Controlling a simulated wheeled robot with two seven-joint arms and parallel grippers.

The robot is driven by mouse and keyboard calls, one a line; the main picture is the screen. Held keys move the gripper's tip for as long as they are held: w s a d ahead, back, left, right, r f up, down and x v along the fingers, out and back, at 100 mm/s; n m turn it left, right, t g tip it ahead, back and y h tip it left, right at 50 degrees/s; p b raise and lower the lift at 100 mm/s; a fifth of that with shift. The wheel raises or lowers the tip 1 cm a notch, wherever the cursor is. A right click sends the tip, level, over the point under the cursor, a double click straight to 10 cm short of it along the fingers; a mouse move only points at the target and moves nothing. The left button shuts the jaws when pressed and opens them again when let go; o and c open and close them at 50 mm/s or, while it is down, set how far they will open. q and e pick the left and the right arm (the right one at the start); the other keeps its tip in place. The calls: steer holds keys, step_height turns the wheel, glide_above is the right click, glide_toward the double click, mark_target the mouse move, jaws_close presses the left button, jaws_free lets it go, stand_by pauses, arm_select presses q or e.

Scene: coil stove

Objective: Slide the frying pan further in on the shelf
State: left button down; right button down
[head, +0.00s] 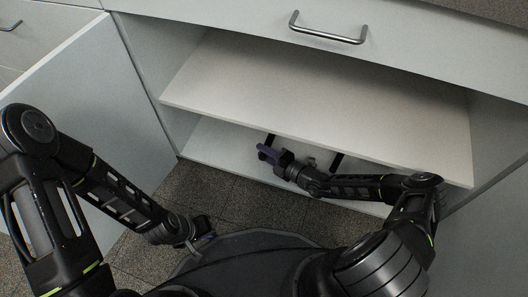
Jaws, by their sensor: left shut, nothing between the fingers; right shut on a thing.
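The frying pan is mostly hidden beneath the upper shelf board. A short dark bar (270,139), which looks like its handle, shows just below that board's front edge. My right gripper (266,152) reaches in from the right at the lower shelf (206,150) and is shut on the pan at this bar. The exact contact is small and partly hidden. My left gripper (208,240) is low over the floor in front of the cabinet, shut and empty, well apart from the pan.
The upper shelf board (315,95) is bare and overhangs the lower shelf. A second dark bar (337,162) shows below its edge; I cannot tell what it belongs to. An open cabinet door (95,110) stands at the left. A drawer with a metal handle (327,33) is above.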

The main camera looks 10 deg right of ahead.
steer(key=shift+d, duration=0.1)
steer(key=c, duration=1.1)
jaws_free()
